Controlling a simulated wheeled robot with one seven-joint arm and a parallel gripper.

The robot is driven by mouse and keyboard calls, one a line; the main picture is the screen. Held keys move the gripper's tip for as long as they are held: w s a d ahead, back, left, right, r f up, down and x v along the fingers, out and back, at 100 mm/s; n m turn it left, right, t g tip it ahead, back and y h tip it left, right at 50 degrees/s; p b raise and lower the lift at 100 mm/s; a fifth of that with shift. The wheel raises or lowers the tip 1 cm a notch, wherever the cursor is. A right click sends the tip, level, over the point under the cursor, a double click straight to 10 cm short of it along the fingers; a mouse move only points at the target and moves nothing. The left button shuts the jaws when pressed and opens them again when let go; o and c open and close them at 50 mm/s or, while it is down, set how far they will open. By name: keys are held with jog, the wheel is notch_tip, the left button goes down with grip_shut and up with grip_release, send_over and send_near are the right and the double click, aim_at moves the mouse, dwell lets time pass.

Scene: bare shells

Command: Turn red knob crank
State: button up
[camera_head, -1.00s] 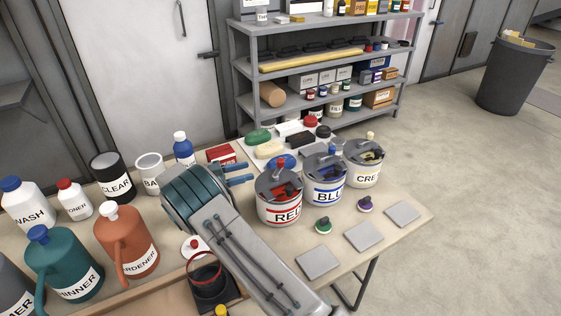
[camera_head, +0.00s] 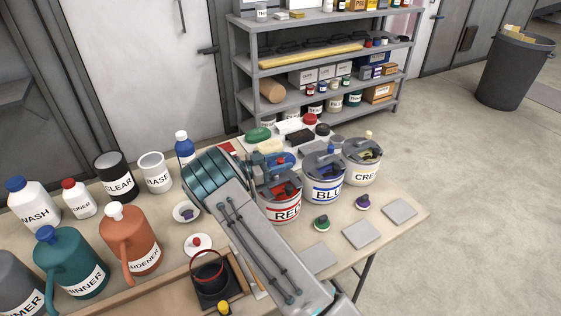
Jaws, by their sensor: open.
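The red can (camera_head: 285,213), labelled RED, stands on the table in the head view, first in a row of lidded cans. Its open lid shows dark and red parts inside. My gripper (camera_head: 284,160) has blue fingers and is over the back left of this can's top, where the wrist covers part of the lid. The gripper is open.
The blue can (camera_head: 325,190) and the cream can (camera_head: 361,169) stand close on the right. Knobs, grey square plates (camera_head: 361,235) and a white dish (camera_head: 198,244) lie nearby. Jugs and bottles (camera_head: 130,240) fill the left. Shelves (camera_head: 318,75) stand behind.

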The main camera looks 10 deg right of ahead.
grip_shut()
jog(key=shift+f+b, duration=0.15)
jog(key=shift+b, duration=0.2)
jog(key=shift+s+d+f+m+g+b, duration=0.1)
jog(key=shift+d+f+m+g+b, duration=0.05)
jog(key=shift+m+g+b, duration=0.55)
jog(key=shift+s+d+m+g+b, duration=0.2)
jog(key=shift+m+g+b, duration=0.3)
jog(key=shift+g+b, duration=0.7)
jog(key=m+g+b, duration=0.2)
jog(key=g, duration=0.1)
jog(key=shift+s+d, duration=0.2)
jog(key=shift+s, duration=0.05)
jog(key=shift+s+d+r+m+g+y+b, duration=0.1)
jog(key=shift+s+m+g+y+b, duration=0.25)
jog(key=shift+g, duration=0.35)
jog(key=shift+r+m+g+y+b, duration=0.15)
jog(key=shift+m+g, duration=0.3)
jog(key=shift+g, duration=0.25)
